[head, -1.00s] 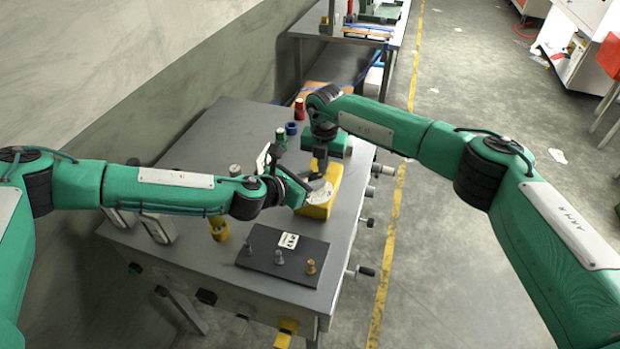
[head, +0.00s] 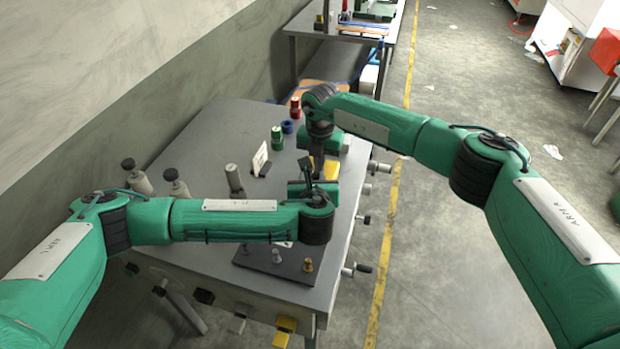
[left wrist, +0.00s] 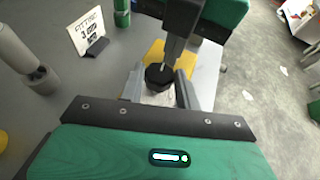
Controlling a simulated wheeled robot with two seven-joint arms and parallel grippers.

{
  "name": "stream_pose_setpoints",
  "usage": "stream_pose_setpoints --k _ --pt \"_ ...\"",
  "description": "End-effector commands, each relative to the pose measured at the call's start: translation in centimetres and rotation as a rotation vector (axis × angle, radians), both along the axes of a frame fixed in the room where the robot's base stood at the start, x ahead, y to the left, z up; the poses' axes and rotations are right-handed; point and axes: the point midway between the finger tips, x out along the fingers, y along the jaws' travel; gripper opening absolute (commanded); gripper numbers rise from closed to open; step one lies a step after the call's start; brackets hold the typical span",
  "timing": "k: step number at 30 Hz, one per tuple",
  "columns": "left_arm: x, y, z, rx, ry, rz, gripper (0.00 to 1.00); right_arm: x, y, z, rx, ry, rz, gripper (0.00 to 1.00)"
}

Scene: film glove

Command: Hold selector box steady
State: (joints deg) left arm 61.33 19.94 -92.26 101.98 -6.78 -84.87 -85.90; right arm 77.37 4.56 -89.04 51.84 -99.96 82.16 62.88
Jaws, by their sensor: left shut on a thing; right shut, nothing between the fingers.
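The selector box, yellow with a pale face, shows partly in the head view (head: 332,169), mostly hidden by both grippers. In the left wrist view its yellow part (left wrist: 153,54) lies beyond my left fingers, and a black knob (left wrist: 158,75) sits on its face. My left gripper (left wrist: 160,90) is shut on the box, a finger on each side; it also shows in the head view (head: 318,188). My right gripper (head: 317,163) is shut and empty, its fingertips just above the knob; whether they touch it I cannot tell.
A small sign card (head: 260,158) stands left of the box. Green, blue and red cylinders (head: 277,138) stand behind. A dark plate with pegs (head: 277,262) lies in front, partly under my left arm. Grey knobbed posts (head: 135,175) stand at the left; handles jut from the table's right edge.

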Motion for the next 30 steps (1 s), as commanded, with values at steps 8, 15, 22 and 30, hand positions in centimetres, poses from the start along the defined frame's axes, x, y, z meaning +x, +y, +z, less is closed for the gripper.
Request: stream_pose_setpoints --k 8,15,22,30 --pt "0.1 -0.8 0.0 -0.004 -0.001 0.263 0.11 -0.3 0.0 -0.7 -0.004 0.009 0.002 0.0" --pt "0.3 -1.1 0.1 -0.005 -0.001 0.492 0.11 -0.3 0.0 -0.7 -0.004 0.009 0.002 0.0" --pt "0.5 -1.2 0.2 -0.007 -0.004 0.621 0.11 -0.3 -0.1 -0.7 -0.005 0.01 0.002 0.0" --pt "0.7 -2.3 0.5 -0.033 -0.006 0.727 0.11 -0.3 0.0 -0.7 -0.004 0.009 0.002 0.0"
